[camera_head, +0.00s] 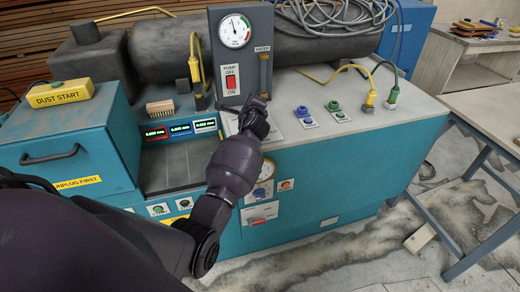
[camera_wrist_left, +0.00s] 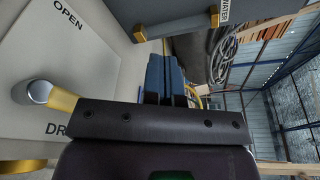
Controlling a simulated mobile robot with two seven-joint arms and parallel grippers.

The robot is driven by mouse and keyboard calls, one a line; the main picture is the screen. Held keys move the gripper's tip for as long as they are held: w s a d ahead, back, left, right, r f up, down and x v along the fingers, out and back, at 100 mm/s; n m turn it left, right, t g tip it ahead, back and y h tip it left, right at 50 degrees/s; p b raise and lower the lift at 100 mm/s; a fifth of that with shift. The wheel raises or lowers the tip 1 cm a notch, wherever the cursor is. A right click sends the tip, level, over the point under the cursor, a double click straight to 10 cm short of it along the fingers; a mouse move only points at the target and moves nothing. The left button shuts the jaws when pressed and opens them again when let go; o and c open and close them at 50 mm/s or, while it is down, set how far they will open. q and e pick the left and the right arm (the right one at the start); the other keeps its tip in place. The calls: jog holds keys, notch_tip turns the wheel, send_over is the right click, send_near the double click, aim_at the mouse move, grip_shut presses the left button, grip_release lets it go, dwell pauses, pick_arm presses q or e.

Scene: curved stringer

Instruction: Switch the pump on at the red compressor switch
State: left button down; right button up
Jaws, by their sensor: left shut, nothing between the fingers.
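The red switch (camera_head: 232,82) sits on a white plate marked PUMP, OFF above and ON below, on the upright grey panel (camera_head: 258,20). Whether its rocker is tipped to OFF or ON is too small to tell. My left gripper (camera_head: 258,103) is just below and right of the switch, near the panel's lower edge, seen from behind. In the left wrist view its blue-grey fingers (camera_wrist_left: 165,78) are together and empty, with the panel's underside (camera_wrist_left: 185,12) above them. The switch does not show in that view. My right gripper is not in view.
A pressure gauge (camera_head: 235,31) and a sight tube marked WATER (camera_head: 264,72) share the panel. A plate marked OPEN (camera_wrist_left: 65,60), with a metal and yellow fitting (camera_wrist_left: 45,95), is left in the wrist view.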

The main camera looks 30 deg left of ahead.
pick_arm(q)
jog(key=s+d+f+n+t+h+b, duration=0.2)
jog(key=s+d+f+n+h+b, duration=0.1)
jog(key=s+d+f+n+h, duration=0.3)
jog(key=shift+s+d+f+n+t, duration=0.3)
jog(key=shift+s+d+f+n, duration=0.95)
jog(key=shift+s+d+n, duration=0.75)
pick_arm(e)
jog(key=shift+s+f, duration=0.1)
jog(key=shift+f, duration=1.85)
pick_arm(q)
jog(key=shift+w+a, duration=0.15)
jog(key=shift+w, duration=0.05)
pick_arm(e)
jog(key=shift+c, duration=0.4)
